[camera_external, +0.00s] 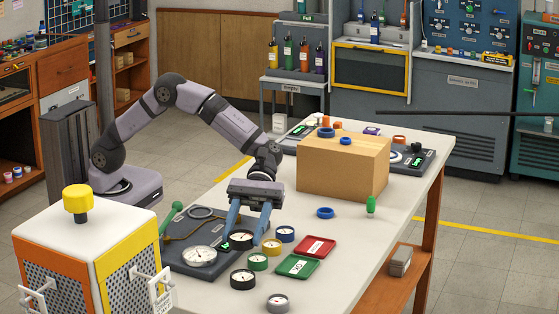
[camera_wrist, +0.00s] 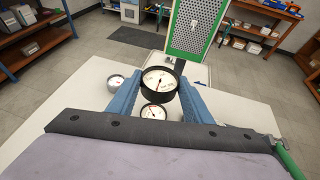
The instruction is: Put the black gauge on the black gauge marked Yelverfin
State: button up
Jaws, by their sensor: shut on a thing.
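My gripper (camera_external: 242,240) is shut on a black gauge (camera_external: 241,235), which sits between its two blue fingers; the held gauge also shows in the wrist view (camera_wrist: 160,82), white face visible. A second black gauge (camera_external: 243,279) stands on the white table, nearer the external camera than my gripper. In the wrist view a dark-rimmed gauge (camera_wrist: 153,113) appears below the held one, partly covered by it. I cannot read the names on the faces, so I cannot tell which is marked Yelverfin.
Blue (camera_external: 285,234), yellow (camera_external: 271,247) and green (camera_external: 258,262) gauges stand close to the right of my gripper. A silver gauge (camera_external: 278,302) is near the front. A dark panel with a large dial (camera_external: 199,256) lies left; red (camera_external: 311,248) and green (camera_external: 297,266) trays lie right. A cardboard box (camera_external: 343,168) stands behind.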

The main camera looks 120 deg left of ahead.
aim_at(245, 272)
jog(key=shift+f+p, duration=0.5)
jog(key=shift+f, duration=3.45)
jog(key=shift+f, duration=0.15)
jog(key=o, duration=1.1)
jog(key=shift+r, duration=0.2)
jog(key=b+v, duration=0.2)
jog(key=v, duration=1)
